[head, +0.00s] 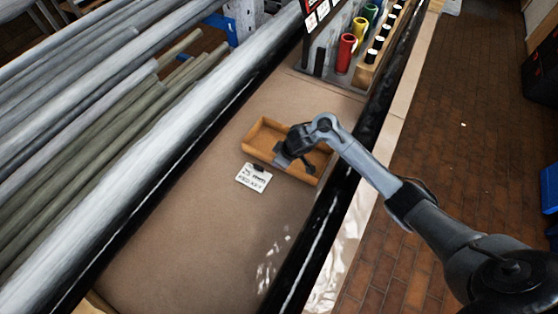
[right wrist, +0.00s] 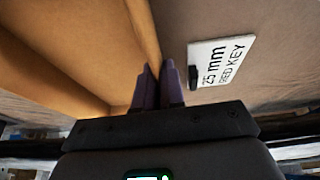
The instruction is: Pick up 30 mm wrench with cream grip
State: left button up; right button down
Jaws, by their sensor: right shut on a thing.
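My right gripper (right wrist: 158,84) is at the wooden tray (right wrist: 45,62). In the right wrist view its two dark fingers are close together, one on each side of the tray's wall, and shut on it. In the head view my right gripper (head: 292,155) reaches down over the shallow tray (head: 260,151) on the brown bench surface, hiding part of it. I cannot make out a wrench with a cream grip in either view. My left gripper is not in view.
A white card (head: 254,177), reading "25 mm RED KEY" in the wrist view (right wrist: 220,60), lies beside the tray. A rack holds red (head: 346,50), yellow (head: 360,30) and green (head: 371,13) cylinders. Long pipes (head: 120,110) lie left; the bench (head: 190,230) is mostly clear.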

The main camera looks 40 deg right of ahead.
jog(key=c, duration=1.2)
grip_release()
jog(key=shift+c, duration=0.2)
jog(key=p+v, duration=0.5)
jog(key=v, duration=0.6)
jog(key=shift+w, duration=0.1)
jog(key=o, duration=0.5)
jog(key=shift+s+r+p, duration=0.3)
jog(key=shift+r+p, duration=0.05)
jog(key=shift+r, duration=0.2)
